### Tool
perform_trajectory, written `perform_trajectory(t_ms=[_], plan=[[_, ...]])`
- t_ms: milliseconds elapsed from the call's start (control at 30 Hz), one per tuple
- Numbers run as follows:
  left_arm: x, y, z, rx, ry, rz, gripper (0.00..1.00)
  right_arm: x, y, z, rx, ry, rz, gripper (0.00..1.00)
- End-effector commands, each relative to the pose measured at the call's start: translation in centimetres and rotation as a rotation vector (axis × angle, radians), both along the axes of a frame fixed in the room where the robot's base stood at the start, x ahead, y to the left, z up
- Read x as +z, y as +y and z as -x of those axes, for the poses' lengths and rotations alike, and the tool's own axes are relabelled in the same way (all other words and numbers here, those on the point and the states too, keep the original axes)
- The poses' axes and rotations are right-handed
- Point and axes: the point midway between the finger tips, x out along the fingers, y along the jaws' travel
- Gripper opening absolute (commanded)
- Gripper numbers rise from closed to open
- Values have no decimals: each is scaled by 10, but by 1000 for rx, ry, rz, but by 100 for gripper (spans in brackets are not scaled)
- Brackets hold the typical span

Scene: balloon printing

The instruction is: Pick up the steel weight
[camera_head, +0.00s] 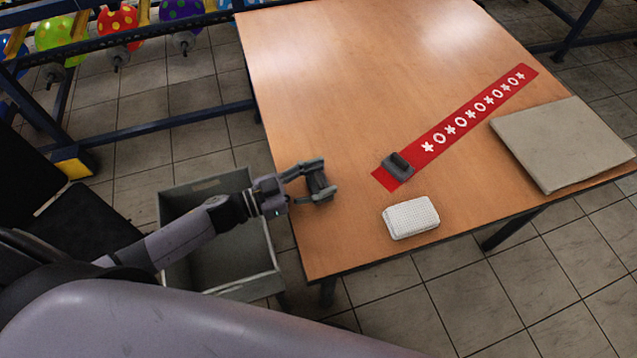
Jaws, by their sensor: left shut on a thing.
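My left gripper (322,180) reaches in from the left over the table's left edge. It is shut on a small dark grey piece, which I take to be the steel weight (317,183); the fingers hide much of it. I cannot tell whether it touches the table or hangs just above it. A similar dark grey block with a raised part on top (398,166) sits on the near end of the red strip, to the right of the gripper and apart from it. My right gripper is not in view.
The red strip (463,122) with white star and ring shapes lies across the wooden table (330,90). A white textured pad (411,218) and a flat grey-beige board (563,145) lie on the table. A grey bin (205,187) stands below the left edge. Balloons (118,22) hang on a rack behind.

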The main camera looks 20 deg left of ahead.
Motion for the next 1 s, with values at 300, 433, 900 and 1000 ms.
perform_trajectory(t_ms=[300, 433, 900, 1000], plan=[[-1, -1, 1, -2, 2, 1, 22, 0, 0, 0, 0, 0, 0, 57], [-1, -1, 1, -2, 2, 1, 13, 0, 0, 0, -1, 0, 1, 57], [4, -1, 0, -2, -1, 3, 3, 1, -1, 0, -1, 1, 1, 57], [11, -1, 0, -3, -3, 2, 3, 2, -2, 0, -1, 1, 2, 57]])
